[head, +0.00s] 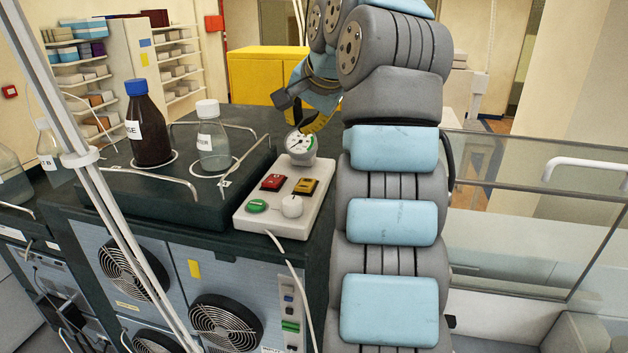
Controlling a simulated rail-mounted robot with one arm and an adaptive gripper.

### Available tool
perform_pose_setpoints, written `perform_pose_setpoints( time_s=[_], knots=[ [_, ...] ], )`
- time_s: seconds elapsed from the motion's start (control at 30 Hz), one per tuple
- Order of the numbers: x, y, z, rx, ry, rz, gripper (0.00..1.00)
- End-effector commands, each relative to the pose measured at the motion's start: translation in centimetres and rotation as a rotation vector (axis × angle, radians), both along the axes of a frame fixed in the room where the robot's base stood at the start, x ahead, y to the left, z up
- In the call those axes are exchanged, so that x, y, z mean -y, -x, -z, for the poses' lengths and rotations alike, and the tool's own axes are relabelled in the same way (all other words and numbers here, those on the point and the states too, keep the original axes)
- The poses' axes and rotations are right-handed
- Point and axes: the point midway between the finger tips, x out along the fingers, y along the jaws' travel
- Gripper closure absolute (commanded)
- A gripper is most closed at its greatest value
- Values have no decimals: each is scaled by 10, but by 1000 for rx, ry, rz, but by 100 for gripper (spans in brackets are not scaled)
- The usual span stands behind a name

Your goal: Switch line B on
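A pale control box (250,218) sits at the front right of the dark bench top. It carries a red switch (273,183), a yellow switch (306,186), a green button (257,206) and a white round knob (292,206). A round gauge (300,143) stands at its back edge. The labels are too small to read, so I cannot tell which control is line B.
A brown bottle with a blue cap (148,130) and a clear bottle with a white cap (213,142) stand on a dark railed tray (120,188) left of the box. A white cable (290,268) hangs down the bench front. A glass panel (520,225) is at right.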

Motion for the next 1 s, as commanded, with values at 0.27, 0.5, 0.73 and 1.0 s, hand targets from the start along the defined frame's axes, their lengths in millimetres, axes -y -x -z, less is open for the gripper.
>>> perform_pose_setpoints(
  time_s=[0.27,0.5,0.73,1.0],
  knots=[
    [0,1,1,-5,1,-1,100],
    [0,1,7,-4,1,0,100],
    [1,3,22,-6,2,2,100],
    [-2,7,52,-4,0,-1,100]
  ],
)
